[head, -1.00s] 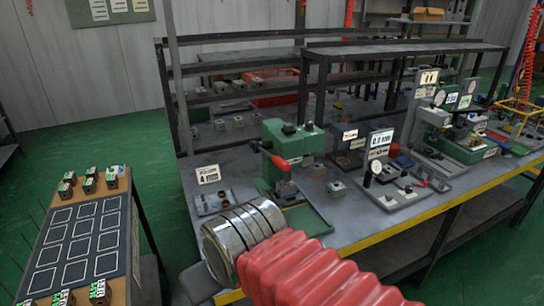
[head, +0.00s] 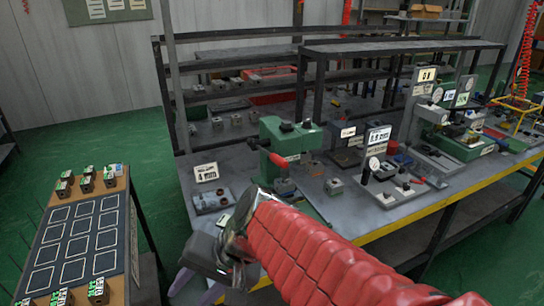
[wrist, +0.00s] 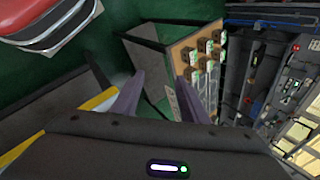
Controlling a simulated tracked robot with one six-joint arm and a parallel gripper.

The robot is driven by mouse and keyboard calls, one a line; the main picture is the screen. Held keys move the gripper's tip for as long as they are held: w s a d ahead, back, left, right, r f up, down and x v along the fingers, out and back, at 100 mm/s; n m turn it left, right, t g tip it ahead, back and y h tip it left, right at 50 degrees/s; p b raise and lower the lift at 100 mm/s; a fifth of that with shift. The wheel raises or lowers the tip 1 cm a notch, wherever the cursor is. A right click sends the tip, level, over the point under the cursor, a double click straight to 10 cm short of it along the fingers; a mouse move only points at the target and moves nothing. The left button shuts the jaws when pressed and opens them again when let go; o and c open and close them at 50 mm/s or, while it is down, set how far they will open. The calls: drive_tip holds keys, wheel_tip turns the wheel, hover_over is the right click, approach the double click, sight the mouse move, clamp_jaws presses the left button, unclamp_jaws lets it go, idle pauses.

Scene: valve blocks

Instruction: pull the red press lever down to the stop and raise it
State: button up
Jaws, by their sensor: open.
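The green press (head: 290,140) stands on the grey bench. Its red lever (head: 278,160) shows at the press's front left, its red end raised above the bench top. My gripper (head: 192,286) is low at the bottom left of the head view, in front of the bench and well apart from the lever. In the wrist view its two fingers (wrist: 159,80) are spread with nothing between them. The lever cannot be made out in the wrist view.
The bench's yellow front edge (head: 408,221) runs to the right. A small "4 mm" sign (head: 206,172) and a grey tray (head: 211,201) are left of the press. A gauge stand (head: 374,165) stands right. A side table (head: 80,235) with several blocks is at left.

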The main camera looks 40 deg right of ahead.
drive_tip(key=w+d+r+m+t+y, duration=0.1)
drive_tip(key=w+d+r+m+t, duration=0.3)
drive_tip(key=w+d+m+t, duration=0.85)
drive_tip(key=s+d+m+h, duration=0.2)
drive_tip(key=d+m+h, duration=0.3)
drive_tip(key=d, duration=0.6)
drive_tip(key=s+d+m+h, duration=0.2)
drive_tip(key=d+m+h, duration=0.3)
drive_tip(key=d+m, duration=0.5)
drive_tip(key=shift+d+r, duration=0.4)
drive_tip(key=shift+d, duration=0.7)
drive_tip(key=shift+w+t, duration=0.15)
drive_tip(key=shift+t, duration=0.1)
